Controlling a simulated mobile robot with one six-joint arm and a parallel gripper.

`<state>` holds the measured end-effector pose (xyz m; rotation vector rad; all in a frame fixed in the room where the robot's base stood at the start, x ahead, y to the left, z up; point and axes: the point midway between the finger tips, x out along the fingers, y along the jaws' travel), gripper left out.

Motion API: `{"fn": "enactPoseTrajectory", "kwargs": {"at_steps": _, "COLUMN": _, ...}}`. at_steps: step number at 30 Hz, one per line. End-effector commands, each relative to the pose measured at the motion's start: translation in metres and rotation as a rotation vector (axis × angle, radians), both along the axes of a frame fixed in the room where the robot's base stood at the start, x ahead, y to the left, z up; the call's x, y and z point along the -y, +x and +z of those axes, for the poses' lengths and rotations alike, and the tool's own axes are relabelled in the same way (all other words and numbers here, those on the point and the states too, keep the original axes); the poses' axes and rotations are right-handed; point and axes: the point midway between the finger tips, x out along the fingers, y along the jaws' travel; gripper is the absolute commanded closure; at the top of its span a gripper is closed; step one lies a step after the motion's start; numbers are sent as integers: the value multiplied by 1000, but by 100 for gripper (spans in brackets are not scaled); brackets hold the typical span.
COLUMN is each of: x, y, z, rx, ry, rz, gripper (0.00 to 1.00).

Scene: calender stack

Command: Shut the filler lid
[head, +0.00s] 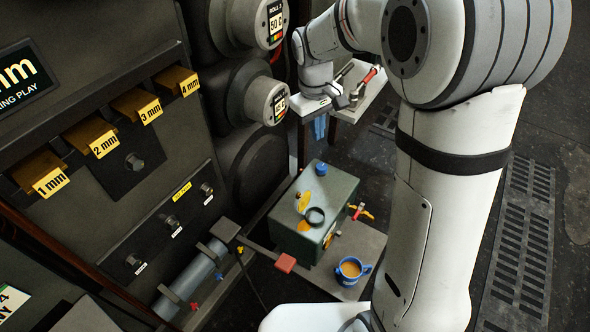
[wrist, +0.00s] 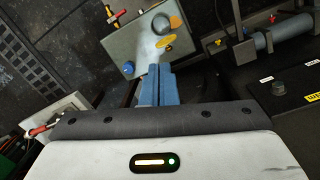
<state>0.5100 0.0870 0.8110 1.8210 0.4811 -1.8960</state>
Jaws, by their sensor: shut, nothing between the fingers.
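A grey-green box (head: 320,238) stands low beside the rollers. On its top are a dark round piece (head: 315,216), which looks like the filler lid standing open, and an orange round patch (head: 305,227) beside it, apparently the filler opening. A yellow oval label (head: 304,201) and a blue cap (head: 320,168) are also on top. The wrist view shows the box (wrist: 125,45), the dark piece (wrist: 160,24) and the orange patch (wrist: 175,22) beyond my fingers. My gripper (head: 319,128) is shut and empty, its blue fingers (wrist: 155,85) apart from the box, above its far side.
A blue mug (head: 351,270) of orange-brown liquid stands on the plate in front of the box, near a red-handled tap (head: 358,210). A red block (head: 285,263) is at the plate's left. A small shelf (head: 358,100) with tools is beside my wrist. Rollers (head: 265,98) stand left.

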Motion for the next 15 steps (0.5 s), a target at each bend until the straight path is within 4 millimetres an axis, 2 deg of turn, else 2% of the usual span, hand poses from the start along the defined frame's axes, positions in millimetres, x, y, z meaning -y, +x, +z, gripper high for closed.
{"fn": "enactPoseTrajectory", "kwargs": {"at_steps": 1, "x": -12, "y": 17, "z": -49, "rx": -29, "ry": -12, "rz": 51, "gripper": 100}}
{"fn": "enactPoseTrajectory", "kwargs": {"at_steps": 6, "x": -47, "y": 61, "z": -144, "rx": -102, "ry": -47, "rz": 213, "gripper": 100}}
{"fn": "enactPoseTrajectory", "kwargs": {"at_steps": 10, "x": -68, "y": 81, "z": -200, "rx": -145, "ry": -66, "rz": 305, "gripper": 100}}
{"fn": "enactPoseTrajectory", "kwargs": {"at_steps": 12, "x": -74, "y": 87, "z": -218, "rx": -160, "ry": -73, "rz": 337, "gripper": 100}}
{"fn": "enactPoseTrajectory", "kwargs": {"at_steps": 15, "x": -81, "y": 92, "z": -233, "rx": -171, "ry": -79, "rz": 365, "gripper": 100}}
